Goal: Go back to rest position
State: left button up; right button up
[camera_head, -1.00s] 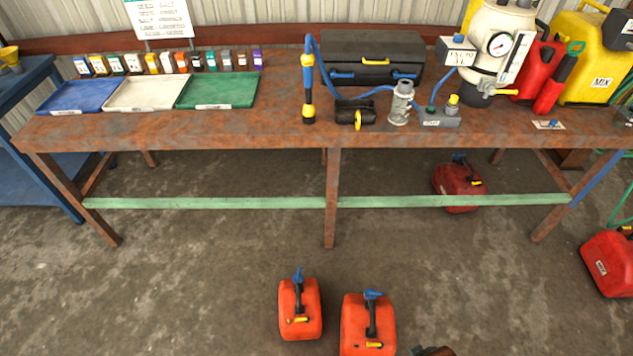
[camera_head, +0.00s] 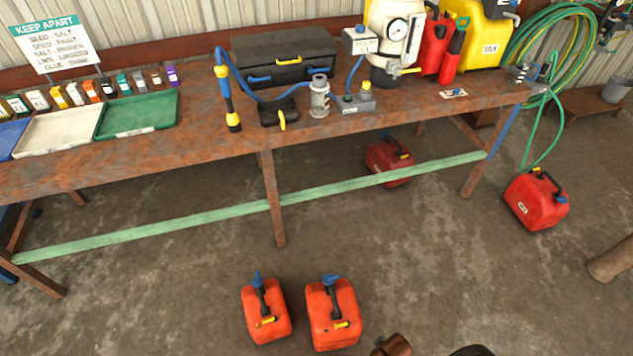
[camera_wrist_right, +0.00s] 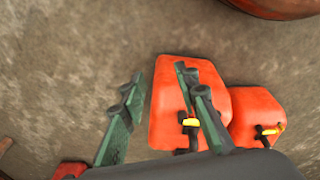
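My right gripper (camera_wrist_right: 160,74) shows in the right wrist view with its two green-padded fingers spread apart and nothing held between them. An orange-red jerrycan (camera_wrist_right: 165,115) lies in view behind the right-hand finger, and a second one (camera_wrist_right: 258,108) is beside it. The gap between gripper and cans cannot be judged. In the head view, two orange-red jerrycans (camera_head: 265,310) (camera_head: 333,315) stand on the floor in front of the bench. Neither gripper is clearly seen in the head view. My left gripper is out of sight.
A rusty workbench (camera_head: 190,160) with a green lower rail (camera_head: 150,228) spans the view. It carries a green tray (camera_head: 140,113), a black toolbox (camera_head: 285,62) and a gauge tank (camera_head: 395,40). Red cans stand underneath (camera_head: 390,160) and at right (camera_head: 537,200). The floor at right is largely open.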

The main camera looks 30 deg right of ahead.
jog(key=s+f+p, duration=0.3)
jog(key=s+f, duration=0.5)
jog(key=s, duration=0.2)
jog(key=s+f+g+p, duration=0.1)
jog(key=s+f+p, duration=0.2)
jog(key=s+f, duration=0.5)
jog(key=s, duration=0.3)
jog(key=shift+s+a+n, duration=0.2)
jog(key=shift+n, duration=0.2)
